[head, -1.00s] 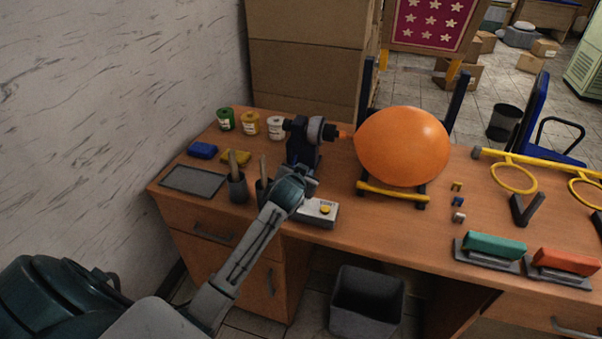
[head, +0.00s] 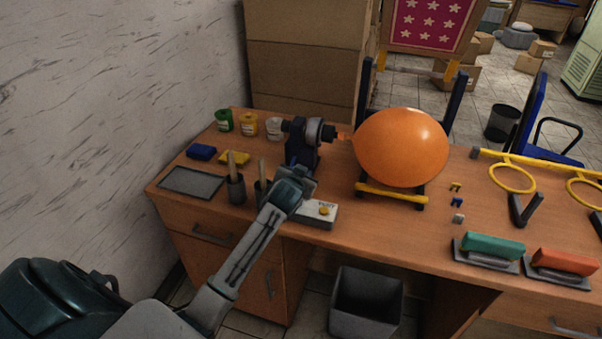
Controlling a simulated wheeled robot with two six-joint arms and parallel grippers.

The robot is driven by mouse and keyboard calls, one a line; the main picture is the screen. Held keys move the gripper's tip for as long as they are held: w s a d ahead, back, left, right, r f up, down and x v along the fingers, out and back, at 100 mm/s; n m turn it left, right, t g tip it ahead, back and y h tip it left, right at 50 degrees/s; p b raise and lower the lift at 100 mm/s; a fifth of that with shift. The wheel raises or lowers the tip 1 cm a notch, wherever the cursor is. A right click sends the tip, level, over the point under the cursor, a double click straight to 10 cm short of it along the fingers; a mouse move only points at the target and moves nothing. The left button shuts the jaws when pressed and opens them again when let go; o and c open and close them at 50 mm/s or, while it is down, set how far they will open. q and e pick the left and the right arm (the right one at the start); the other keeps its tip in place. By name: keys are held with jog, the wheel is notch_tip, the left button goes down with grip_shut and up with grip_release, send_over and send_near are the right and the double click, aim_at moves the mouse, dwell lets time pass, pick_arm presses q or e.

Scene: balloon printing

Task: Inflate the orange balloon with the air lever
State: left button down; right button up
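The orange balloon (head: 402,147) is large and round. Its neck points left at the nozzle of the dark air pump (head: 304,143). The balloon sits above a stand with a yellow front bar (head: 392,194). My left gripper (head: 298,174) is at the front of the pump, above a grey box with a yellow button (head: 324,211). Its fingers are hidden by the arm, so whether it is open or shut does not show. The air lever cannot be made out; it may be behind my gripper. My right gripper is not in view.
Paint pots (head: 249,124), a blue sponge (head: 202,152), a yellow sponge (head: 234,158), a grey tray (head: 192,181) and brush cups (head: 236,188) stand left. Small clips (head: 456,202), a green-topped block (head: 492,245), a red-topped block (head: 564,261) and yellow rings (head: 513,178) are right.

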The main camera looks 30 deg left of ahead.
pick_arm(q)
jog(key=shift+s+d+f, duration=0.1)
jog(key=shift+s+f, duration=0.1)
jog(key=shift+f, duration=0.5)
jog(key=c, duration=1.1)
grip_release()
jog(key=shift+w, duration=0.45)
jog(key=shift+s+r, duration=0.2)
jog(key=b+v, duration=0.2)
jog(key=v, duration=0.8)
jog(key=shift+b, duration=0.4)
jog(key=shift+s+d+r, duration=0.1)
jog(key=shift+s, duration=0.05)
